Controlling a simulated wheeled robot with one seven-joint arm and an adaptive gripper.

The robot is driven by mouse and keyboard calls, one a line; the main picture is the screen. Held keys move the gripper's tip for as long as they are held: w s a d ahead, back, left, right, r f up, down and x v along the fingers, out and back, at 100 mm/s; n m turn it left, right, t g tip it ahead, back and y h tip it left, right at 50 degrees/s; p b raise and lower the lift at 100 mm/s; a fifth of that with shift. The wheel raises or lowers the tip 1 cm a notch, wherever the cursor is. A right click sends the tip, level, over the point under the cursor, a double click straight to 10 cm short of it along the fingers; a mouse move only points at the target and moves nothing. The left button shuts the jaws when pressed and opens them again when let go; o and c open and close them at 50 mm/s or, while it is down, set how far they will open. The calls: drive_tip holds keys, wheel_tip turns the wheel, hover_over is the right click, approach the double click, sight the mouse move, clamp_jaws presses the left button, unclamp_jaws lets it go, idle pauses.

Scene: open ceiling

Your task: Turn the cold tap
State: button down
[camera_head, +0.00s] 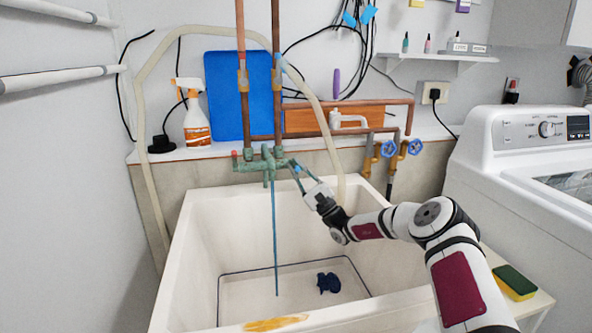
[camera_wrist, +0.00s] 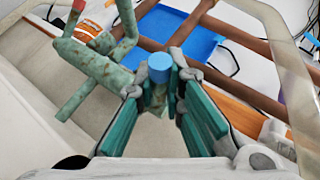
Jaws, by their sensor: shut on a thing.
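The faucet (camera_head: 265,163) is a green, weathered metal fitting on the copper pipes above the white sink (camera_head: 190,235). It has a red-ended handle on the left; this handle's red end (camera_wrist: 79,5) also shows in the wrist view. The cold tap (camera_wrist: 160,63) is the blue-capped handle on the right. My gripper (camera_head: 299,172) reaches it from the right. In the wrist view my gripper (camera_wrist: 163,92) is shut on the cold tap, with a finger on each side just below the blue cap. A thin blue vertical streak (camera_head: 275,235) runs from the faucet to the sink floor.
Copper pipes rise behind the faucet, and a pale hose (camera_head: 148,185) loops around it. A spray bottle (camera_head: 194,115) and a blue board (camera_head: 222,90) stand behind. A washing machine (camera_head: 500,190) is at right.

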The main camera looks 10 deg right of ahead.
sight(296, 165)
drive_tip(key=shift+f, duration=0.1)
drive_tip(key=c, duration=1.7)
unclamp_jaws()
drive_tip(key=shift+o, duration=0.2)
wheel_tip(296, 165, up, 10)
drive_tip(key=shift+r, duration=0.1)
